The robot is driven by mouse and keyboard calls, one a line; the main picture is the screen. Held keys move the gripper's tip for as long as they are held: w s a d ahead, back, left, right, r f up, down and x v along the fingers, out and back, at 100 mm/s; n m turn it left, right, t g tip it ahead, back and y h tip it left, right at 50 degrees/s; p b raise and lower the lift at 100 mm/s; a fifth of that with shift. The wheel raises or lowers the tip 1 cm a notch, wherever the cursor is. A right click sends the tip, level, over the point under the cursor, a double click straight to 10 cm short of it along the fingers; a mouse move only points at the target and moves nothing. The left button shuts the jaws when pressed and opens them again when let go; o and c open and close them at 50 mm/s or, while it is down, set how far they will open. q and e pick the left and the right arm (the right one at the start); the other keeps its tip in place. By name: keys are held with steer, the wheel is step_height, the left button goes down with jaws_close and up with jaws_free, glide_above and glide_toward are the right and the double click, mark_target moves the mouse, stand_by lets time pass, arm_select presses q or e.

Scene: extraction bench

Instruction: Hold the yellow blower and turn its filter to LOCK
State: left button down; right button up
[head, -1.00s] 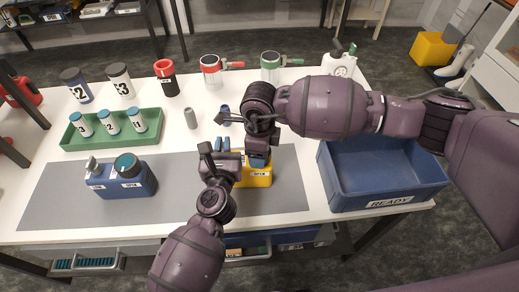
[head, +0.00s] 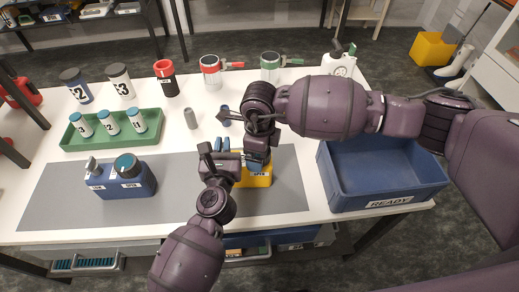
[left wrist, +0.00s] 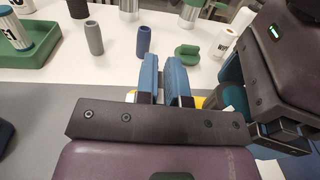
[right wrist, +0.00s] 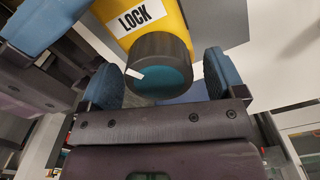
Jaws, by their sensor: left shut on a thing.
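The yellow blower (head: 262,180) stands on the grey mat, partly hidden by my grippers. My right gripper (right wrist: 162,82) is open, one blue finger on each side of the filter, with a gap at the right finger. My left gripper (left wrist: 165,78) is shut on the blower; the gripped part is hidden.
A blue blower (head: 122,184) stands left on the mat (head: 60,195). A green tray (head: 110,140) of small jars, larger jars and two handled vessels stand behind. A blue READY crate (head: 385,185) is at the right. Grey (head: 190,118) and blue (head: 226,117) cylinders stand behind the grippers.

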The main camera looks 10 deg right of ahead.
step_height(320, 180, up, 12)
stand_by(0.7)
steer(key=shift+f, duration=0.1)
